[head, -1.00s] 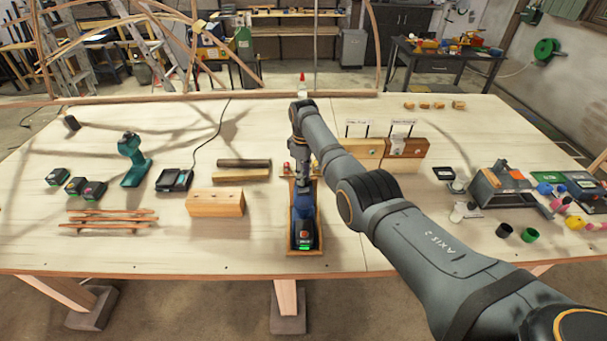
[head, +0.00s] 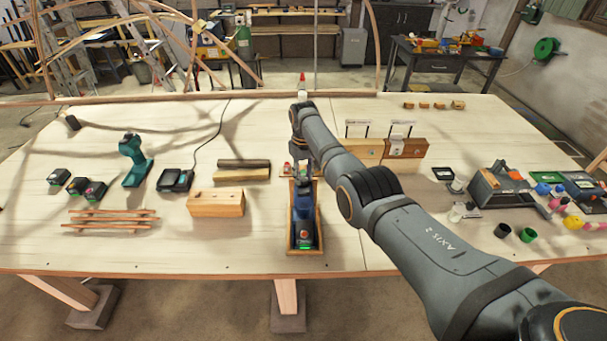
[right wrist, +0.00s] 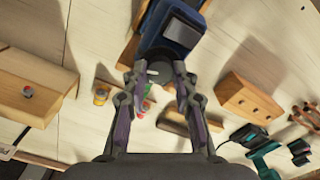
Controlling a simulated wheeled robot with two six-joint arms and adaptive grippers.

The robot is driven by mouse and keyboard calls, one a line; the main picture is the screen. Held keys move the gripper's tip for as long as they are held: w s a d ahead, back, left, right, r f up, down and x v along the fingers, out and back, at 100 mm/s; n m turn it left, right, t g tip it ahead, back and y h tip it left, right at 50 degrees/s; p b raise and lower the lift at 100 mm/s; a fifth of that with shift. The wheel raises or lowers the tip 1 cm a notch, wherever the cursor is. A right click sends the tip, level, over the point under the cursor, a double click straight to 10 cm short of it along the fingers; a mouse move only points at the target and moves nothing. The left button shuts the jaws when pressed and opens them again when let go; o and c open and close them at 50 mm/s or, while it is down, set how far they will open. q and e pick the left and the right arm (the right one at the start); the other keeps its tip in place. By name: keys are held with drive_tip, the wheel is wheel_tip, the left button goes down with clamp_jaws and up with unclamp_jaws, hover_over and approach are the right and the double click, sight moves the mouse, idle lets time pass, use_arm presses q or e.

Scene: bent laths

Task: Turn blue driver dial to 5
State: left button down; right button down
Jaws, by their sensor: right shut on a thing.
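The blue driver (head: 303,215) lies in a narrow wooden cradle (head: 290,248) near the front middle of the table, its battery end toward me. My right gripper (head: 302,172) is at the driver's far end, partly covered by my own arm. In the right wrist view the blue body (right wrist: 172,32) is at the top. The two fingers of my gripper (right wrist: 156,72) are shut on the dark round dial (right wrist: 153,76), one on each side. A pale mark shows on the dial, but I cannot read any number. My left gripper is out of view.
A wood block (head: 215,204) stands left of the cradle, with a charger (head: 174,180) and a teal driver (head: 133,160) beyond.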

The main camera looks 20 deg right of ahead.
sight(304, 179)
drive_tip(key=shift+m, duration=0.6)
drive_tip(key=c, duration=1.3)
unclamp_jaws()
wheel_tip(304, 179, up, 12)
drive_tip(key=shift+f, duration=0.1)
